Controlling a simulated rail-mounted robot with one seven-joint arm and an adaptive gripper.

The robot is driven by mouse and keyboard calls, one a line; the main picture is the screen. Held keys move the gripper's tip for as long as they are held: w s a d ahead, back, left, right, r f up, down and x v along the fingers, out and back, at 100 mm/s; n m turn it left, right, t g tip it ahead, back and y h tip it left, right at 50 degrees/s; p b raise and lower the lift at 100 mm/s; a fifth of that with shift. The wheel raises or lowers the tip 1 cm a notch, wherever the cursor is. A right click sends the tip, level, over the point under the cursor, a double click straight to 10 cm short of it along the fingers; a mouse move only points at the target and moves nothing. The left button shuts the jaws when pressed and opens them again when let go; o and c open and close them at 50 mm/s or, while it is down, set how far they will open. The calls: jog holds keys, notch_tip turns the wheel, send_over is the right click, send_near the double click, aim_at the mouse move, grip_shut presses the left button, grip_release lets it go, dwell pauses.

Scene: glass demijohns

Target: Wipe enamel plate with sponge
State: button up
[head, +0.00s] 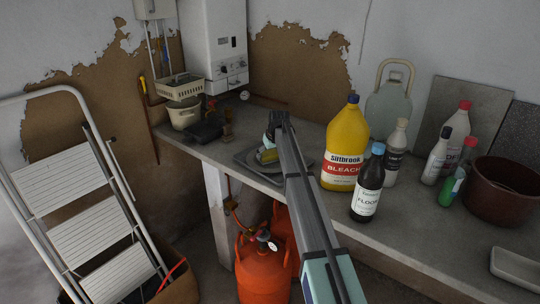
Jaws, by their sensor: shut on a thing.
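My gripper (268,147) is over the middle of the counter, seen from behind along my arm. It is shut on a small yellowish sponge (268,157), held low over a flat grey square piece (246,158) on the counter. My arm and gripper hide part of that piece. I cannot tell whether the sponge touches it, or whether it is the enamel plate or has a plate on it. A pale shallow dish (516,268) lies at the counter's right front, cut by the picture edge.
A yellow bleach bottle (345,145) and a dark floor-cleaner bottle (367,185) stand close right of my arm. More bottles and a brown basin (503,190) are further right. A dark item (205,130) and a cream tub (184,113) stand left. An orange gas cylinder (262,272) is below.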

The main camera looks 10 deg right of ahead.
jog(key=shift+d+f, duration=0.1)
jog(key=shift+d, duration=0.65)
jog(key=shift+s+d, duration=0.1)
jog(key=shift+s, duration=0.15)
jog(key=shift+a, duration=1)
jog(key=shift+w+a+r, duration=0.1)
jog(key=shift+w+r, duration=0.1)
jog(key=shift+r, duration=0.1)
notch_tip(320, 180, up, 3)
jog(key=shift+s+f+p, duration=0.1)
jog(key=shift+s+p, duration=0.05)
jog(key=shift+p, duration=0.4)
jog(key=shift+r+p, duration=0.9)
jog(key=shift+r, duration=1.5)
jog(key=shift+d, duration=0.2)
